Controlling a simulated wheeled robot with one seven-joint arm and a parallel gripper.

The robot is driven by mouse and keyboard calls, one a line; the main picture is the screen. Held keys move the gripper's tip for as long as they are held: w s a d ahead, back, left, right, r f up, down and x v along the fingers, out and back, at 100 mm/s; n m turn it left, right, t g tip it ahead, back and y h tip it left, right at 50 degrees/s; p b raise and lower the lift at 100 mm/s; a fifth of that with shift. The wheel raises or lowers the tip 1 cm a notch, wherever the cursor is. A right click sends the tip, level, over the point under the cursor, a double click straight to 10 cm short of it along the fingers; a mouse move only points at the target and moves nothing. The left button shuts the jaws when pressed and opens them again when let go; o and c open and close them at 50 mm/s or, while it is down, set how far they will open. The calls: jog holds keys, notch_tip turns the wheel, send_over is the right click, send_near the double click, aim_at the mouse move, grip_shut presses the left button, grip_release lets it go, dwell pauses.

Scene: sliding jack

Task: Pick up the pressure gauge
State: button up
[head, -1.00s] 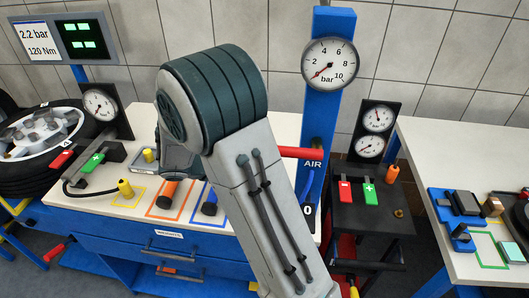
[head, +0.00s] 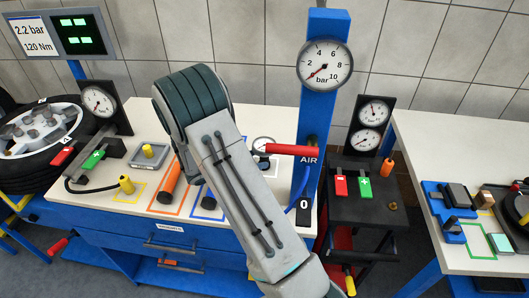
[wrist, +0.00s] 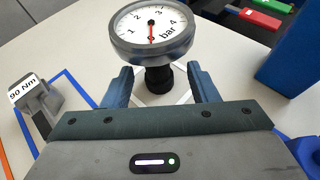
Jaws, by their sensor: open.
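The pressure gauge (wrist: 152,33) has a round white dial marked 1 to 4 bar, a grey rim and a black stem, and stands upright on the bench in the wrist view. In the head view its dial (head: 263,144) shows just right of my arm, partly covered by the red AIR handle. My gripper (wrist: 161,80) is open and empty. Its two blue fingers are on either side of the black stem, below the dial, with gaps on both sides.
A blue post (head: 325,110) with a large bar gauge and a red AIR handle (head: 292,149) stands close on the right. A grey tool marked 90 Nm (wrist: 38,100) lies left of the gauge. An orange-handled tool (head: 168,183) lies further left.

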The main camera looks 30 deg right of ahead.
aim_at(261, 159)
jog(key=p+x, duration=0.1)
jog(key=x, duration=0.4)
jog(key=shift+w+a+f+p, duration=0.15)
jog(key=shift+f+p, duration=0.2)
jog(key=c, duration=1.1)
